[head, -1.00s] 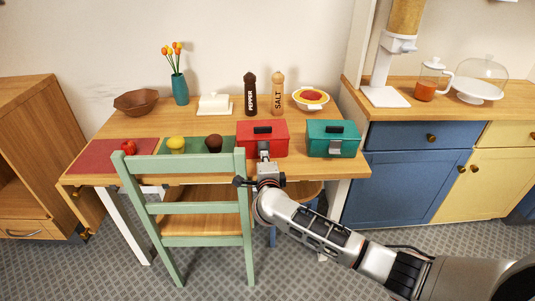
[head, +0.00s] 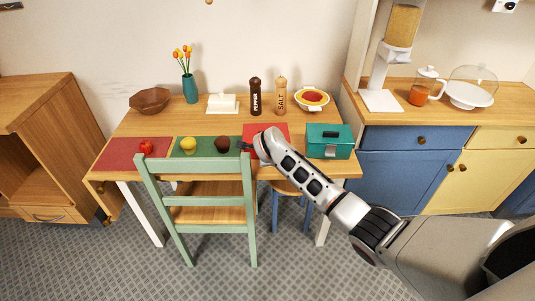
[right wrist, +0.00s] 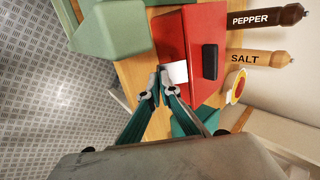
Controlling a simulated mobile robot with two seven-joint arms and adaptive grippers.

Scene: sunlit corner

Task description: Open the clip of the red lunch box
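The red lunch box (head: 250,131) stands near the table's front edge, largely hidden behind my right arm in the head view. In the right wrist view the red lunch box (right wrist: 205,30) shows a black handle (right wrist: 210,62) and a white clip (right wrist: 177,72) on its front. My right gripper (right wrist: 158,84) has its fingertips together at the clip's near edge, with nothing visible between them. Whether they touch the clip I cannot tell. My left gripper is not in view.
A teal lunch box (head: 329,148) stands just right of the red one. A green chair (head: 205,166) is close in front. Pepper (head: 255,98) and salt (head: 281,97) mills and a bowl (head: 311,101) stand behind. A brown muffin (head: 222,144) is to the left.

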